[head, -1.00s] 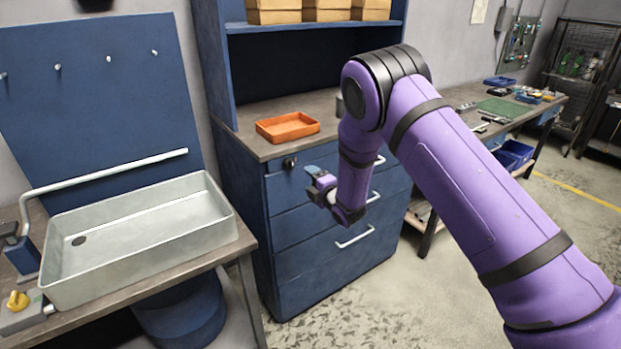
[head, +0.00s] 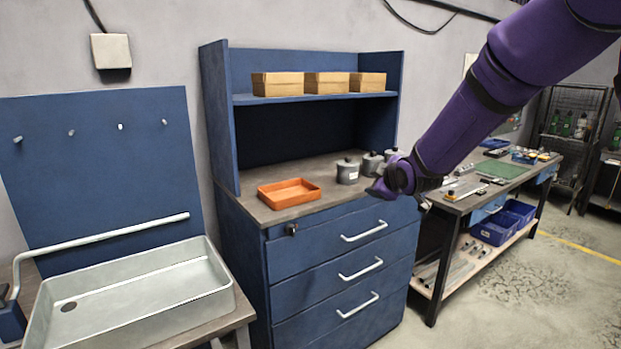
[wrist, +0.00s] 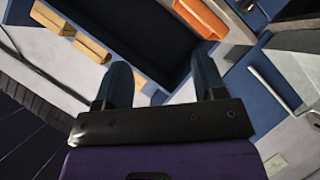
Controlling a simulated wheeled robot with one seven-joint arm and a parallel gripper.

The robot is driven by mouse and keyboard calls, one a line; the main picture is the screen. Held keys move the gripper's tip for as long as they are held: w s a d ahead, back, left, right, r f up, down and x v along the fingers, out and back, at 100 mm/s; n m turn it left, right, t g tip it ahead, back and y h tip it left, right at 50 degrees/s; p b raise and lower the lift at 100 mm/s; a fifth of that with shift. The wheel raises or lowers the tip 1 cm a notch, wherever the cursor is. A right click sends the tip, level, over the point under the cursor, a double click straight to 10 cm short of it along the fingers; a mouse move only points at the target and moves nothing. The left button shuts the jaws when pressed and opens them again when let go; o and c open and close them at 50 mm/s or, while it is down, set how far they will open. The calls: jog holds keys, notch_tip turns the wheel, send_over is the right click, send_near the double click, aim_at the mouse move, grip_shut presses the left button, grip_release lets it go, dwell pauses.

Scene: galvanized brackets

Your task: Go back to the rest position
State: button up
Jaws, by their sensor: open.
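My gripper (wrist: 163,78) shows in the wrist view with its two dark fingers apart and nothing between them. In the head view my purple arm comes in from the top right, and its hand end (head: 388,183) is in front of the right end of the blue cabinet's worktop. The fingers are hard to make out there. No object is seen in my gripper.
The blue cabinet (head: 330,282) bears an orange tray (head: 289,193) and several grey lidded pots (head: 347,171). Cardboard boxes (head: 326,83) stand on its shelf. A metal sink (head: 140,295) is at left, a cluttered workbench (head: 458,204) at right. The right floor is open.

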jog(key=s+d+r+m+g+h, duration=0.1)
jog(key=s+d+r+m+g, duration=0.15)
jog(key=s+d+r, duration=0.45)
jog(key=s+d+r+m+g+h, duration=0.15)
jog(key=s+m, duration=0.25)
jog(key=s, duration=0.8)
jog(key=s+d+m+g, duration=0.3)
jog(key=s+m, duration=0.3)
jog(key=s, duration=1.8)
jog(key=shift+s+d+m, duration=0.15)
jog(key=shift+d+m, duration=0.2)
jog(key=shift+d, duration=0.35)
jog(key=shift+f+h, duration=0.1)
jog(key=shift+h, duration=0.15)
